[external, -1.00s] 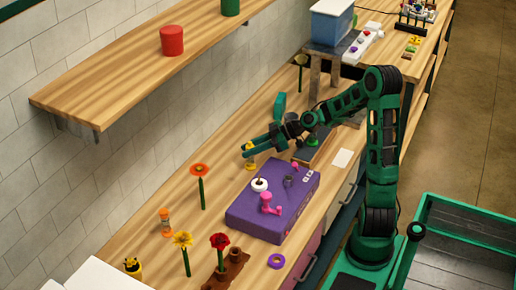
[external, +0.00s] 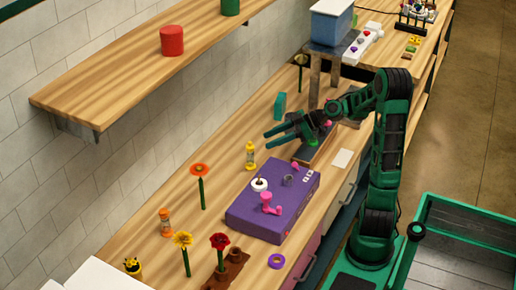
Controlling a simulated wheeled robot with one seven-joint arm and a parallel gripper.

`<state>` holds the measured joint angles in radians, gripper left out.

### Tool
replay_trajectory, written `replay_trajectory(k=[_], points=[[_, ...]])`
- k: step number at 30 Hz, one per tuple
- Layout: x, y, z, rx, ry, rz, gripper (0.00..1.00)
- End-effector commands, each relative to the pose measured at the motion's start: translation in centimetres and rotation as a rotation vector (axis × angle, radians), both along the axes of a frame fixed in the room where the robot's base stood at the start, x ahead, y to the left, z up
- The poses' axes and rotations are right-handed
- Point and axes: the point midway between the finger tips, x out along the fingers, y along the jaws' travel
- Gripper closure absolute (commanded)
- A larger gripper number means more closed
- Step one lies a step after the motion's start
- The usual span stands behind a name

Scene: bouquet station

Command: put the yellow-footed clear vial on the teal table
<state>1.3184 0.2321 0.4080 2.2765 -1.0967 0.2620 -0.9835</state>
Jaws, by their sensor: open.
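The yellow-footed clear vial (external: 250,156) stands upright on the wooden counter (external: 225,178), beyond the purple box. It has yellow at its foot and top. My gripper (external: 271,140) is open and empty, a little to the right of the vial and above it, with its fingers pointing left toward it. The fingers look apart from the vial. A small teal piece (external: 279,106) stands on the counter behind my gripper. I cannot tell whether it is the teal table.
The purple box (external: 245,215) with pink knobs sits right of the flowers. An orange-ended vial (external: 165,222), an orange flower (external: 200,170), a yellow flower (external: 182,240) and a red flower (external: 219,240) stand nearer. A shelf (external: 120,75) overhangs the wall side.

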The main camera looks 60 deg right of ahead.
Motion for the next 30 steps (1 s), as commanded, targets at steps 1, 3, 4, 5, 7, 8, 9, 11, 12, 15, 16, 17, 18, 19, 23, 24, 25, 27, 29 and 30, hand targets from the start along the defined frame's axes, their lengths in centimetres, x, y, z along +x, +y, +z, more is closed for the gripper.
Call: replay_trajectory(k=[1, 3, 4, 5, 7, 8, 9, 11, 12, 15, 16, 17, 18, 19, 23, 24, 25, 27, 29, 30], points=[[-0.5, -0.4, 0.3, -0.001, -0.001, -0.003, 0.58], [-1.0, -0.8, 0.6, 0.0, 0.0, -0.002, 0.58], [-1.2, -0.9, 0.7, 0.0, 0.0, -0.001, 0.58], [-1.4, -1.0, 0.8, 0.0, 0.0, 0.0, 0.58], [-1.6, -1.1, 1.0, 0.0, 0.0, -0.001, 0.58], [-1.7, -1.2, 1.0, 0.0, 0.0, 0.0, 0.58], [-1.8, -1.2, 1.1, 0.0, 0.0, 0.0, 0.58], [-1.8, -1.2, 1.1, 0.001, -0.001, 0.0, 0.58], [-1.8, -1.2, 1.1, 0.001, -0.001, 0.0, 0.58], [-1.8, -1.2, 1.1, 0.001, -0.001, 0.001, 0.58], [-1.8, -1.2, 1.1, 0.001, -0.001, 0.001, 0.58], [-1.8, -1.2, 1.1, 0.0, 0.0, 0.0, 0.58], [-1.8, -1.2, 1.1, 0.0, 0.0, 0.001, 0.58], [-1.8, -1.2, 1.1, 0.001, -0.001, 0.001, 0.58], [-1.8, -1.2, 1.1, 0.0, 0.0, 0.001, 0.58], [-1.8, -1.2, 1.1, 0.0, 0.0, 0.001, 0.58], [-1.8, -1.2, 1.0, 0.0, 0.001, 0.001, 0.58], [-1.8, -0.9, 0.9, -0.003, 0.011, 0.001, 0.58], [-1.7, -0.6, 0.7, -0.008, 0.032, 0.002, 0.58], [-1.7, -0.2, 0.4, -0.014, 0.053, 0.003, 0.58]])
